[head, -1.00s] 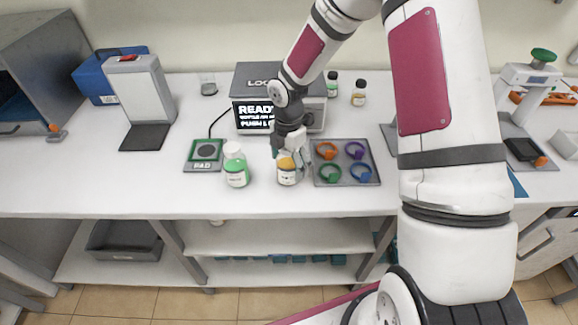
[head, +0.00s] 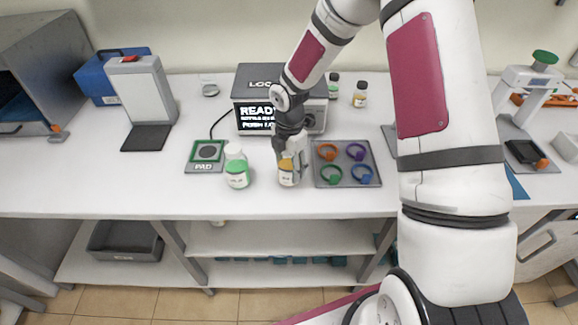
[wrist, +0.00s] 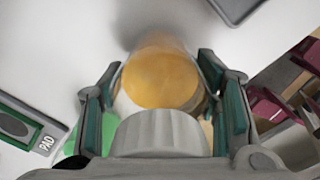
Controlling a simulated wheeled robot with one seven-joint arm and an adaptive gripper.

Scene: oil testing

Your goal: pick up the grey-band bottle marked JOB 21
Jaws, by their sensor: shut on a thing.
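A clear bottle of amber liquid (head: 287,178) with a white label stands at the front of the white bench. My gripper (head: 289,158) is around its upper part, fingers on both sides. In the wrist view the bottle (wrist: 160,80) sits between the green-padded fingers (wrist: 163,105), with a pale ribbed round part, seemingly its cap, nearest the camera. My gripper is shut on this bottle. The bottle looks upright and at bench level. Its label text and any grey band cannot be made out.
A white-capped bottle of green liquid (head: 237,172) stands close left. A grey tray (head: 345,168) with coloured rings lies close right. A pad (head: 205,156) and a box with a READY screen (head: 250,85) are near. Two dark-capped bottles (head: 333,88) (head: 360,96) stand behind.

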